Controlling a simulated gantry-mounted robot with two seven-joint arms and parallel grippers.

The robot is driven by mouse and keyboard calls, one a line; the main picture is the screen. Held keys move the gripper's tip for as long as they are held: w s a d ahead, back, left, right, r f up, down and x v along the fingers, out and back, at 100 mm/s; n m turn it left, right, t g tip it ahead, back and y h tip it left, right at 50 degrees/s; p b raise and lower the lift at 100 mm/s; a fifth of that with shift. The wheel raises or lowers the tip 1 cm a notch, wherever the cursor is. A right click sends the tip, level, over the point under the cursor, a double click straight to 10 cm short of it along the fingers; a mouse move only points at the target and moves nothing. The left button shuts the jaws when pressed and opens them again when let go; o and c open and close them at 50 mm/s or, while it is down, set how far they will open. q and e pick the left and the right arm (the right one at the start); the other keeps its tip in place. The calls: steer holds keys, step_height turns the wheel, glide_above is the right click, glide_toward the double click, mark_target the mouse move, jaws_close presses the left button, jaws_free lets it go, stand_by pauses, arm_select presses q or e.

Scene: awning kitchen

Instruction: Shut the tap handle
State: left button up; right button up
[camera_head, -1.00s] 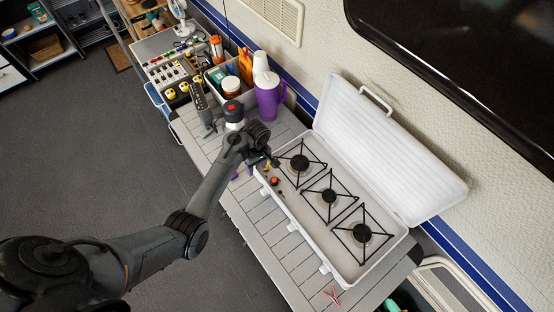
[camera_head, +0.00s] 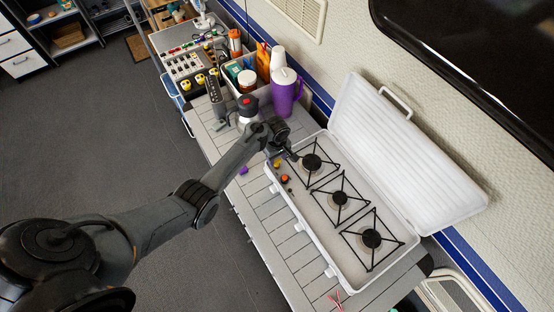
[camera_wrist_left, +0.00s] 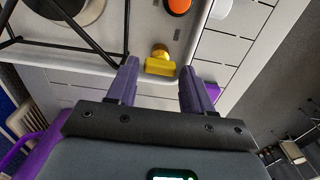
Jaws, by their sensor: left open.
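A yellow tap handle (camera_wrist_left: 160,64) with a brass stem is on the white stove panel. It shows in the left wrist view just ahead of my fingertips, between their lines. In the head view the yellow tap (camera_head: 278,163) is at the stove's far left end, beside my left gripper (camera_head: 290,157). The left gripper (camera_wrist_left: 158,85) is open, its two purple-grey fingers apart, with nothing between them that I can make out. Whether a finger touches the handle I cannot tell. An orange-red knob (camera_head: 285,179) is near the yellow one. My right gripper is not seen.
The white stove (camera_head: 335,262) has several black burner grates, and its lid (camera_head: 400,150) stands open against the wall. A purple pitcher (camera_head: 286,95) and a dark-topped bottle (camera_head: 247,108) stand close behind my left wrist. The slatted table (camera_head: 262,228) is mostly clear in front.

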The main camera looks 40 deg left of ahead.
arm_select(q)
steer(key=shift+f, duration=0.5)
steer(key=c, duration=0.8)
